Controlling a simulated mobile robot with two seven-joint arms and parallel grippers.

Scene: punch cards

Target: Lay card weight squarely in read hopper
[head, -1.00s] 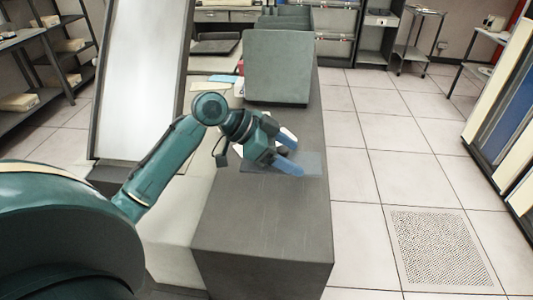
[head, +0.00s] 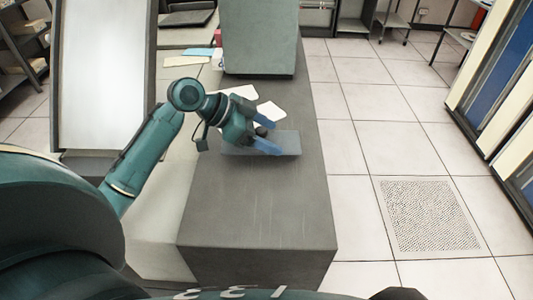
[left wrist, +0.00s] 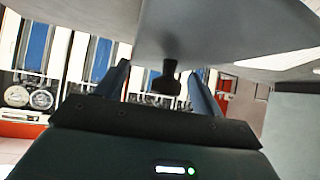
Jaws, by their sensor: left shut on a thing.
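My left gripper (head: 270,138) is shut on the dark knob (left wrist: 167,78) of the card weight, a flat grey plate (head: 287,145). The left wrist view shows the knob between the two fingers and the plate's broad pale face (left wrist: 225,30) across the top. In the head view the plate lies roughly level over the dark grey machine top (head: 255,205); I cannot tell whether it touches it. White flat pieces (head: 271,111) show just beyond the gripper. I cannot make out the read hopper's edges. My right gripper is not in view.
A tall grey-green box (head: 259,38) stands on the machine behind the gripper. A large pale sloped panel (head: 102,75) rises at the left. The near part of the machine top is bare. Open tiled floor (head: 350,150) lies to the right, with cabinets (head: 510,85) beyond.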

